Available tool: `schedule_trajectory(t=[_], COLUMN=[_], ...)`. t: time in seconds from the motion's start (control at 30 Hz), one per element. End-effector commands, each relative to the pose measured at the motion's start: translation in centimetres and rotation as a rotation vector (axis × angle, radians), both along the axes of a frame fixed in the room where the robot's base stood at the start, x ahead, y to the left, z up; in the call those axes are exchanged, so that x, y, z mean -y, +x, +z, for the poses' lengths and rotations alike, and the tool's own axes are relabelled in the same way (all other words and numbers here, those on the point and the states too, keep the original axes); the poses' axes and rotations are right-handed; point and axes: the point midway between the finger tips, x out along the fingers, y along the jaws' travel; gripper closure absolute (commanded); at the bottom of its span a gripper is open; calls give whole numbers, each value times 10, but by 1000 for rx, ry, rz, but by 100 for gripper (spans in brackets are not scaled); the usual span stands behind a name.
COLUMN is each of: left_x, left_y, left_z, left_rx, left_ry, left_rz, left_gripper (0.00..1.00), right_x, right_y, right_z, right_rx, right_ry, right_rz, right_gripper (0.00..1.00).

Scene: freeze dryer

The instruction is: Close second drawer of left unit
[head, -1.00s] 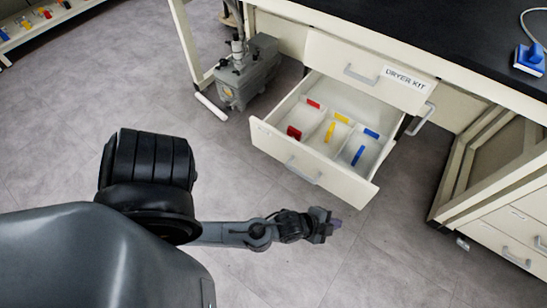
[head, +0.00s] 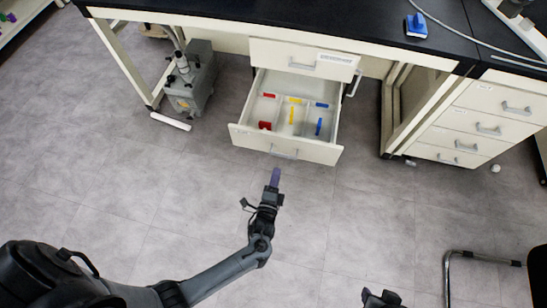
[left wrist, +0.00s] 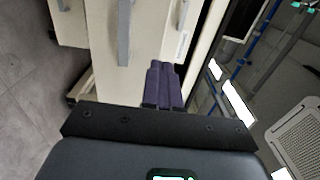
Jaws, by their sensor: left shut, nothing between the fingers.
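The second drawer (head: 245,135) of the left unit is pulled well out below the shut top drawer (head: 304,59). It has a cream front and a grey bar handle (head: 284,154). Inside are divided compartments with red, yellow and blue pieces. My left gripper (head: 275,177) has purple fingers, shut and empty, pointing at the drawer front from just in front of it in the head view. In the left wrist view, the shut fingers (left wrist: 165,86) are near cream panels with a grey handle (left wrist: 123,32); contact cannot be told. A dark part, probably my right gripper (head: 381,299), shows at the bottom edge.
A grey pump (head: 190,82) stands on the floor left of the drawers. The right unit (head: 475,125) has several shut drawers. A chair's metal frame (head: 450,280) is at the lower right. The floor before the open drawer is clear.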

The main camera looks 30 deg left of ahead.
Motion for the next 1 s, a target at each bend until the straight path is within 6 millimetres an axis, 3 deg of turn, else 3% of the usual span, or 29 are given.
schedule_trajectory(t=[0.6,1.0], left_x=[-32,-41], left_y=[96,125], left_z=[-5,-2], left_rx=[1,-2], left_ry=[0,0], left_rz=[0,0], left_gripper=[100,100], right_x=[0,1], right_y=[-4,-4], right_z=[-54,-68], right_rx=[-13,-11], right_ry=[-3,-7], right_rz=[1,5], right_gripper=[57,57])
